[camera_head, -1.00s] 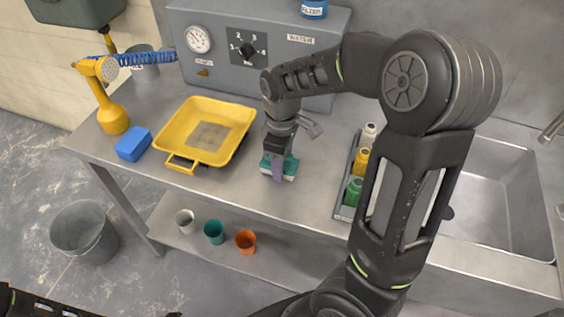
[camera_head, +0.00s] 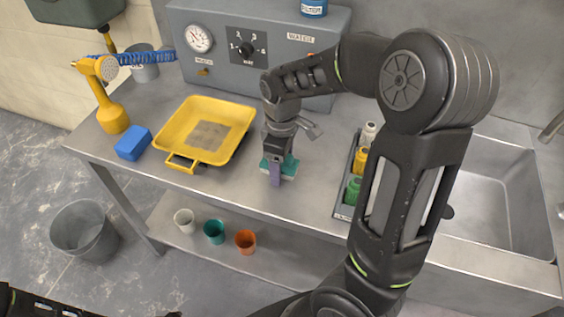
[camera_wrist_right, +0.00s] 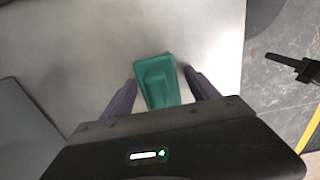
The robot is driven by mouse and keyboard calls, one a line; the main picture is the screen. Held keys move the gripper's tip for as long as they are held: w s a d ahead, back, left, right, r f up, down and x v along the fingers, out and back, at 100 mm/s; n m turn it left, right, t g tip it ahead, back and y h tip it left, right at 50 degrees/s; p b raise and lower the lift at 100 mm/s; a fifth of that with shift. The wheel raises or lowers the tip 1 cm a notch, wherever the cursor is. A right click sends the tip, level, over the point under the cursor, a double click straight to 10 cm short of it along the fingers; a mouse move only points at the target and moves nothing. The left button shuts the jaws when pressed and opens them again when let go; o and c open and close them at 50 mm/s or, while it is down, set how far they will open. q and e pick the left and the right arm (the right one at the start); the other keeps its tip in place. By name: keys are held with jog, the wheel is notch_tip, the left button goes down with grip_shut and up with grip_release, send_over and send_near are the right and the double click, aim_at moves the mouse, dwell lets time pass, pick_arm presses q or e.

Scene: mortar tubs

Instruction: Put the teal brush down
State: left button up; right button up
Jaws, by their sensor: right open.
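The teal brush (camera_head: 289,166) rests on the steel bench top, to the right of the yellow tray, partly hidden by my right gripper in the head view. In the right wrist view the brush (camera_wrist_right: 157,82) lies between the two fingers with a gap on each side. My right gripper (camera_head: 275,176) is open and low around the brush, pointing down; its two purple-grey fingers also show in the right wrist view (camera_wrist_right: 160,90). My left gripper is not seen; only a bit of dark arm shows at the lower left in the head view.
The yellow tray (camera_head: 241,117) and blue sponge-like block (camera_head: 133,143) are to the left. A rack (camera_head: 341,210) with several bottles stands right, before the sink (camera_head: 500,200). Three cups, including a teal one (camera_head: 214,231), stand on the lower shelf. Bench between brush and rack is clear.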

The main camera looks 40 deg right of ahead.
jog(key=shift+r, duration=0.25)
notch_tip(320, 180, up, 12)
jog(key=shift+f, duration=0.1)
dwell(1.0)
